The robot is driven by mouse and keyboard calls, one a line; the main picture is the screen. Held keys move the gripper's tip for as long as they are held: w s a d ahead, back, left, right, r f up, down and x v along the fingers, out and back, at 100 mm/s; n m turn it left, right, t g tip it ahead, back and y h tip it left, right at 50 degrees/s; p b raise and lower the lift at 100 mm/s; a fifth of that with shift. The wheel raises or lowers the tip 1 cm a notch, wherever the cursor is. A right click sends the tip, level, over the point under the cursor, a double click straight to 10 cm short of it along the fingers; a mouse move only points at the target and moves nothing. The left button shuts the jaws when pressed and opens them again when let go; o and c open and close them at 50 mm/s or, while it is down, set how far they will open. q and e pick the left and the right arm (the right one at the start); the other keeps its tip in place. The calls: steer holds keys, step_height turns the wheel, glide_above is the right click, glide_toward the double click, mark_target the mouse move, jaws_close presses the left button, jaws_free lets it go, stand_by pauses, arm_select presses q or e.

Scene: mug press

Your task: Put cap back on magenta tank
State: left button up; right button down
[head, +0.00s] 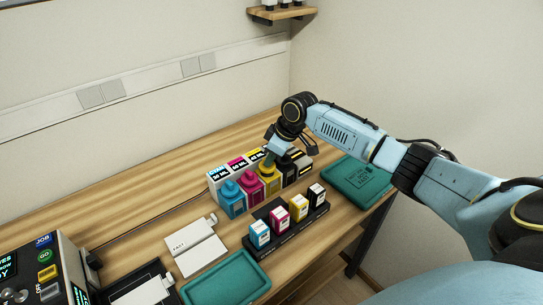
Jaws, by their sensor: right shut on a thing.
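A magenta bottle (251,186) stands in a row of ink bottles on the wooden table, between a cyan bottle (232,200) and a yellow bottle (268,176). Whether the magenta bottle wears its cap is too small to tell. My right gripper (270,155) points down at the top of the yellow bottle, just right of the magenta one. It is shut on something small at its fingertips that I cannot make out. A loose magenta cap cannot be picked out. My left gripper is not in view.
Boxes marked 50 ML (219,178) stand behind the bottles. A black rack (283,237) with small coloured cartridges is in front. Teal trays lie at right (357,180) and front (228,281). A white card pad (196,247) and a control box (42,270) are left.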

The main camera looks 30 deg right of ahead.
steer(key=shift+f+p, duration=0.15)
steer(key=shift+p, duration=0.65)
stand_by(0.9)
steer(key=c, duration=0.9)
jaws_free()
steer(key=shift+r+p, duration=3.5)
steer(key=shift+p, duration=0.35)
jaws_close()
